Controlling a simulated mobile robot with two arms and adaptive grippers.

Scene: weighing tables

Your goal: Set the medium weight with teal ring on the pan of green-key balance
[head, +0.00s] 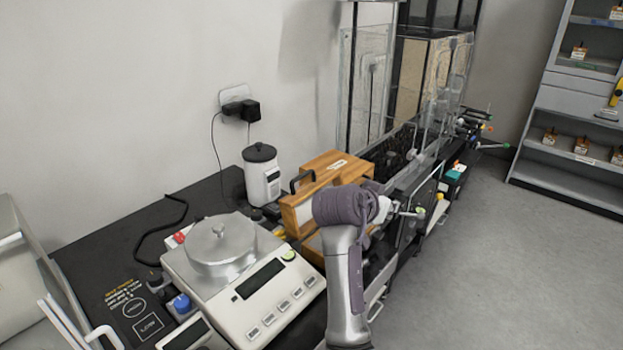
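A white balance (252,303) with a dark display and a round green key (288,256) stands on the black table. A wide round metal piece (222,248) with a small knob on top sits on it; I cannot tell whether it is a weight or part of the pan. I cannot make out a medium weight with a teal ring. One grey and purple arm of mine rises at lower centre, right of the balance. Neither gripper can be made out in the head view.
A white canister (262,178) with a black lid and a wooden box (325,180) stand behind the balance. Glass enclosures (365,95) line the wall beyond. A device with a blue knob (182,303) is at front left. Shelves (580,150) stand far right; the floor (530,260) between is clear.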

